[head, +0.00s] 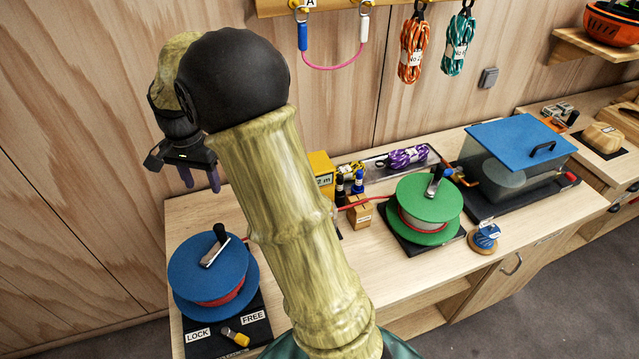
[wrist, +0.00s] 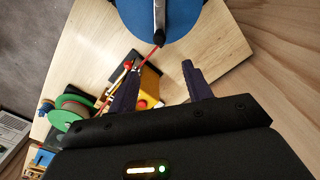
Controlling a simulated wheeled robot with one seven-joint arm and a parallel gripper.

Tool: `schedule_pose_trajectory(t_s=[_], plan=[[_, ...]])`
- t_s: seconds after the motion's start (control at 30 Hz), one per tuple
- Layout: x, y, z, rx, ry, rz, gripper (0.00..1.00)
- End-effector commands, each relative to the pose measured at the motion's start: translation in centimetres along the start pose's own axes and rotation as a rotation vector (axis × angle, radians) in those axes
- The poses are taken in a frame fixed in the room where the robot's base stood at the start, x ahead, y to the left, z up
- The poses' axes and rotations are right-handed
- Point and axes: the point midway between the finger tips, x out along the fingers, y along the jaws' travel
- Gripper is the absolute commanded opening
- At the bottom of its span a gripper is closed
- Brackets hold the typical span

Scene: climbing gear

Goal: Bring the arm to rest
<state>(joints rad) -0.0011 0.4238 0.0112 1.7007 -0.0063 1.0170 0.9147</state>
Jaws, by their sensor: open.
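My gripper (head: 201,179) hangs at the upper left in the head view, in front of the wood wall and above the left back part of the bench. In the wrist view its two dark fingers (wrist: 160,90) are spread apart with nothing between them. My arm crosses the middle of the head view and hides part of the bench. A blue reel (head: 207,270) with red cord stands below and in front of the gripper; it also shows at the top of the wrist view (wrist: 160,14).
The bench (head: 370,260) carries a green reel (head: 425,205), a yellow box (head: 321,170), a tray of ropes (head: 372,166) and a blue-lidded clear box (head: 515,138). A rail (head: 345,6) above holds a pink cord (head: 335,68) and hanging orange (head: 413,50) and teal ropes (head: 457,45).

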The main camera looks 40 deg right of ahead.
Motion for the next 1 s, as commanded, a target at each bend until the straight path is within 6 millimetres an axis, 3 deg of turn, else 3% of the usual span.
schedule_pose_trajectory(t_s=[0.37, 0.53, 0.67, 1.0], plan=[[0.1, 0.0, 0.0, -0.002, 0.0, 0.0, 0.5], [0.4, 1.1, 0.9, -0.071, 0.012, -0.014, 0.5], [1.0, 3.3, 2.5, -0.209, 0.037, -0.038, 0.5], [3.7, 11.1, 8.4, -0.663, 0.146, -0.094, 0.5]])
